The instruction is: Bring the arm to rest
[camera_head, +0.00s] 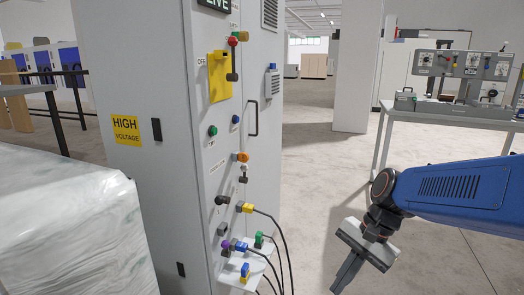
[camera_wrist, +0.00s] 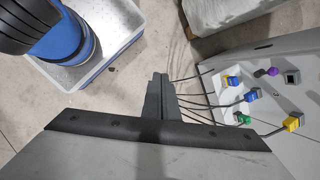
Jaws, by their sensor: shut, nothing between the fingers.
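My gripper (camera_head: 347,273) hangs from the blue arm at the lower right of the head view, pointing down and to the left. Its fingers are shut with nothing seen between them. In the wrist view the gripper's fingers (camera_wrist: 157,88) are together over the floor, apart from the cabinet and its plugs.
A grey cabinet (camera_head: 150,190) with switches and black cables (camera_head: 283,250) stands left of my gripper. A small shelf (camera_head: 256,262) with plugs juts from it. A wrapped bundle (camera_head: 70,225) is at far left. A bench (camera_head: 450,115) stands behind my arm. Floor between is clear.

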